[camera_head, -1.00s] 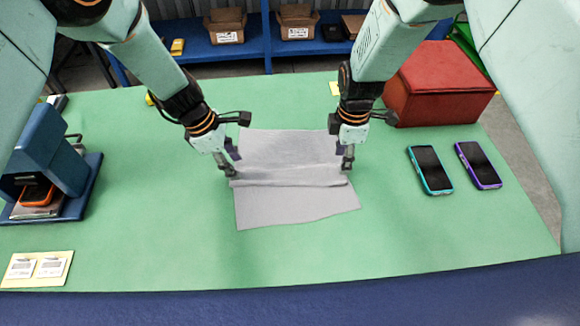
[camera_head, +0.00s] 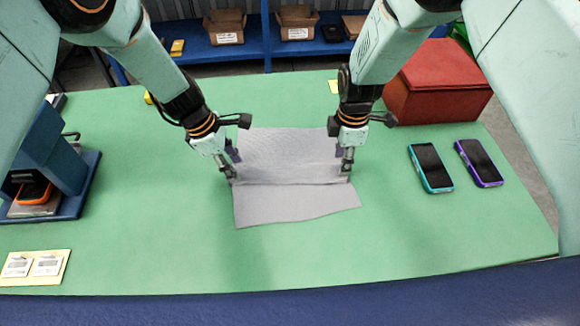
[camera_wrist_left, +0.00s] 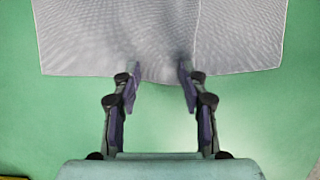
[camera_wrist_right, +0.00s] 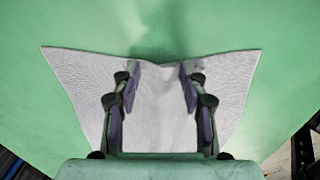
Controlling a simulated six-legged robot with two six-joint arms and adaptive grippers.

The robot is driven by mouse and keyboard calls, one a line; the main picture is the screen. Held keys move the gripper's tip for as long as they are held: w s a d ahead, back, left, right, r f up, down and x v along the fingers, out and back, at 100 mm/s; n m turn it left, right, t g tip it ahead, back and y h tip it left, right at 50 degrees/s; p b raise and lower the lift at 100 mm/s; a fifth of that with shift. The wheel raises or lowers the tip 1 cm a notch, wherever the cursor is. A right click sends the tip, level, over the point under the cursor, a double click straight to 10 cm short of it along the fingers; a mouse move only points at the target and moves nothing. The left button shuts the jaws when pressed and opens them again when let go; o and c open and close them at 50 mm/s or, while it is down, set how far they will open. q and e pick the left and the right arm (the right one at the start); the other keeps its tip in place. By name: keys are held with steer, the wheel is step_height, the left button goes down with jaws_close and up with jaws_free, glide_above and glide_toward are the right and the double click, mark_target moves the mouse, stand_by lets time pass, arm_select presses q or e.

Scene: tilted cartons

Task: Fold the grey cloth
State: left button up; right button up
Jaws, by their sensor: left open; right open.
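The grey cloth (camera_head: 285,155) lies on the green table with a low crease running across its middle. It also shows in the left wrist view (camera_wrist_left: 240,40) and the right wrist view (camera_wrist_right: 85,85). My left gripper (camera_head: 230,178) is open at the cloth's left edge, at the left end of the crease. In the left wrist view, its fingers (camera_wrist_left: 158,80) stand apart at the cloth's edge. My right gripper (camera_head: 346,176) is open at the right end of the crease. In the right wrist view, its fingers (camera_wrist_right: 158,75) stand apart over the cloth's edge.
A red box (camera_head: 437,85) stands at the back right, with a teal phone (camera_head: 431,168) and a purple phone (camera_head: 479,163) in front. A blue stand (camera_head: 50,165) is at the left, and a card (camera_head: 35,267) lies front left. The table around the cloth is clear.

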arm_select(q)
steer(key=shift+a+f, duration=0.1)
arm_select(e)
steer(key=shift+a+f, duration=0.1)
steer(key=shift+f, duration=0.1)
arm_select(q)
steer(key=shift+s, duration=0.1)
steer(key=shift+c, duration=1.4)
arm_select(e)
steer(key=shift+s, duration=0.1)
steer(key=shift+c, duration=1.4)
arm_select(q)
jaws_close()
arm_select(e)
steer(key=shift+s+f, duration=0.1)
jaws_close()
